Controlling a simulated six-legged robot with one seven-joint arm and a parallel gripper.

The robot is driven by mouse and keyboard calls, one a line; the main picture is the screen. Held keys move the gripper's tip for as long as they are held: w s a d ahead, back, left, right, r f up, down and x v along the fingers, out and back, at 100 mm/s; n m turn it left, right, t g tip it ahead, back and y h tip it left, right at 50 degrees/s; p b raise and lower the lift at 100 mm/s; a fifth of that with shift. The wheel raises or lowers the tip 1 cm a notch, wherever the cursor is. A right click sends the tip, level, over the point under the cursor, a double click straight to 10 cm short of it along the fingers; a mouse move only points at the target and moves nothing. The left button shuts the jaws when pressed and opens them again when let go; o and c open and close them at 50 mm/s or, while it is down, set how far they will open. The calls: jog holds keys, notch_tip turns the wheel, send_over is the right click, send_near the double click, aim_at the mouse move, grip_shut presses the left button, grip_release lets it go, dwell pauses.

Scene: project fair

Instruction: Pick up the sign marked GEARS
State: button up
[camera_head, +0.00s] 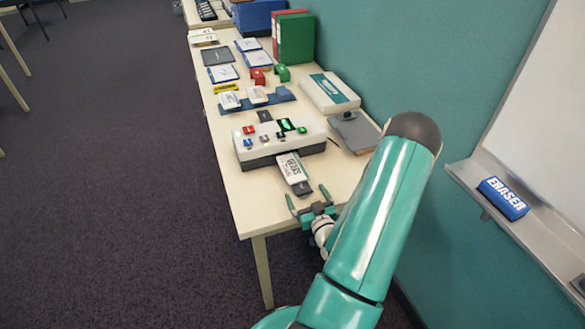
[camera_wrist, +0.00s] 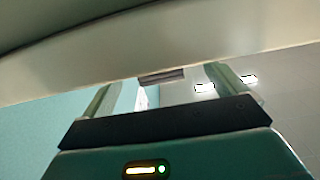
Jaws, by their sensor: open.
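The sign marked GEARS (camera_head: 291,167) is a small white card with dark lettering and a dark foot. It stands near the front end of the table, just in front of a white device. My gripper (camera_head: 308,197) is open with its two fingers spread, close to the sign's near side. No thing shows clearly between the fingers in the head view. In the wrist view my gripper (camera_wrist: 160,82) shows both fingers apart, with a small dark block between or beyond them that may be the sign's foot.
The white device (camera_head: 262,146) with coloured buttons is right behind the sign. A grey folder (camera_head: 354,134) and a white box (camera_head: 328,92) lie along the wall side. The bare tabletop (camera_head: 250,205) is free at the front left. A whiteboard ledge with a blue eraser (camera_head: 503,198) is at right.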

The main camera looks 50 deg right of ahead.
aim_at(300, 183)
jog(key=x, duration=0.5)
jog(key=shift+w+d, duration=0.15)
jog(key=shift+w, duration=0.1)
jog(key=c, duration=1.2)
jog(key=shift+o, duration=0.2)
